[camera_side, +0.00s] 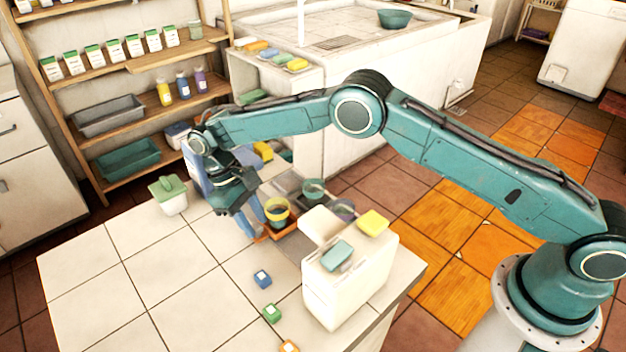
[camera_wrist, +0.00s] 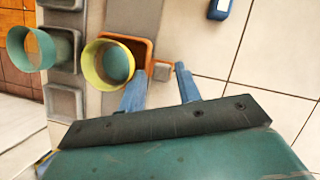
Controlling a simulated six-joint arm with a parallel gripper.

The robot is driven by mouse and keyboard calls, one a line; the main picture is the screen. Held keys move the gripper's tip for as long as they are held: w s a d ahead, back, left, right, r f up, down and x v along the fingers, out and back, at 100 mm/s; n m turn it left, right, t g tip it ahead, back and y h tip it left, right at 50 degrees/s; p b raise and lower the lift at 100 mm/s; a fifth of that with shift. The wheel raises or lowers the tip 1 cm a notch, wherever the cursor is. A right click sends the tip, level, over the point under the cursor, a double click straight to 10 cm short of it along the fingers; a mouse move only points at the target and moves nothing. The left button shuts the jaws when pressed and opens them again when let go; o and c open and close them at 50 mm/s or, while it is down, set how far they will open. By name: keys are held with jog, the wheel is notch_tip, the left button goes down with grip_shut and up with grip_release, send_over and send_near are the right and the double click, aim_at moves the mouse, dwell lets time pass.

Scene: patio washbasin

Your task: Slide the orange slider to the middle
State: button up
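The orange slider (camera_wrist: 139,42) is a shallow orange tray with a small block-like tab (camera_wrist: 162,72) on its near side. It sits on a grey track (camera_wrist: 133,14) and carries a yellow-rimmed cup (camera_wrist: 92,66). In the side view, the orange slider (camera_side: 262,238) shows under the cup (camera_side: 277,208), at the gripper's right. My gripper (camera_wrist: 160,78) points at the slider with its two blue fingers apart. The tab lies between the fingertips, with a visible gap on the right; contact on the left is unclear. In the side view, my gripper (camera_side: 252,222) is low over the counter.
A white block-shaped stand (camera_side: 345,285) with teal and yellow pieces on top is right of the track. A blue block (camera_side: 262,279) and a green block (camera_side: 272,313) lie on the tiles.

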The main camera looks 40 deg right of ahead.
jog(key=shift+s, duration=0.15)
jog(key=shift+s, duration=5.4)
jog(key=v, duration=1.2)
jog(key=s+d+r+m+t+y, duration=0.1)
jog(key=s+d+r, duration=0.1)
jog(key=d+r, duration=0.3)
jog(key=s+d+r+t+y, duration=0.1)
jog(key=s+d+r+t, duration=0.1)
jog(key=r, duration=0.9)
jog(key=shift+s+d+m+y, duration=0.35)
jog(key=shift+s+d, duration=0.4)
jog(key=shift+d, duration=0.65)
